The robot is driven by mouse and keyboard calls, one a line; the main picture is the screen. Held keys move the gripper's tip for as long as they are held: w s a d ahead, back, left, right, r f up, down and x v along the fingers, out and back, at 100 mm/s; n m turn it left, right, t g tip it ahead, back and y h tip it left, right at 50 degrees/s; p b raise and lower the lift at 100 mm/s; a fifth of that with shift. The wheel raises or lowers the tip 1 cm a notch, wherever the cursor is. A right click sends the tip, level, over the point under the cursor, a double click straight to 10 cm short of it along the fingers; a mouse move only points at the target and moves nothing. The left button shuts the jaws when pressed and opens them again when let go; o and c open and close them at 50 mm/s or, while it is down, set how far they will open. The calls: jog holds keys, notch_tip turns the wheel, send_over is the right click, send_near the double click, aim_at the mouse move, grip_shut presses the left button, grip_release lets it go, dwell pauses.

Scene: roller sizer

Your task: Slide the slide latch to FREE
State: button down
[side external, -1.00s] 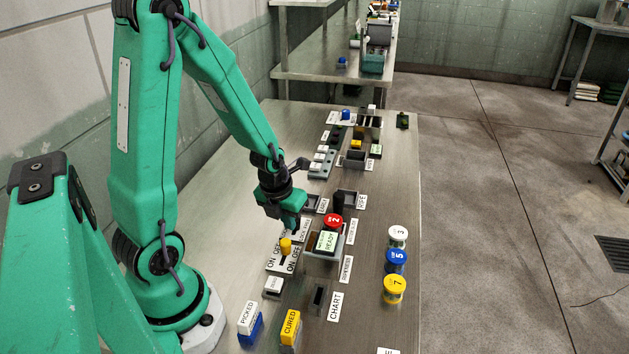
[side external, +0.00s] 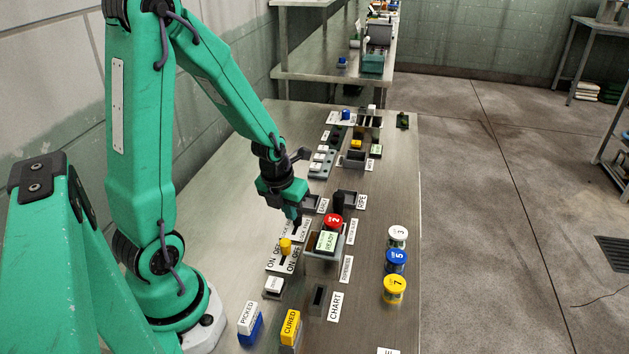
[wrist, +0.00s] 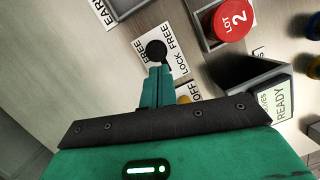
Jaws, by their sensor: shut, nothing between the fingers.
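The slide latch shows in the wrist view as a round black knob (wrist: 156,50) on a white plate (wrist: 178,29) with LOCK and FREE lettering. The plate also shows in the side view (side external: 304,233), mostly behind my fingers. My gripper (wrist: 159,68) is shut and empty, its tips right at the near side of the knob; whether they touch it I cannot tell. In the side view my gripper (side external: 297,221) points down over the latch plate. The wrist view does not clearly show which lettered end the knob is at.
A yellow switch (side external: 285,246) on an ON/OFF plate stands close by the latch. A red-lidded LOT 2 jar (side external: 332,222) and a READY display (side external: 327,241) stand just right. Blocks marked PICKED (side external: 247,322) and CURED (side external: 290,328) are at the front.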

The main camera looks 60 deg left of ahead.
jog(key=v, duration=0.8)
jog(key=shift+d, duration=0.2)
jog(key=shift+s+r, duration=0.1)
dwell(0.4)
jog(key=s+d+r+n+t, duration=0.1)
jog(key=s+d+r+n, duration=0.2)
jog(key=n, duration=1.2)
jog(key=s+d+r+n+t+h, duration=0.1)
jog(key=d+r+n, duration=0.6)
jog(key=n, duration=0.8)
notch_tip(320, 180, up, 2)
jog(key=shift+s+d+r+t, duration=0.2)
jog(key=shift+s+d+t, duration=0.25)
jog(key=shift+s, duration=0.7)
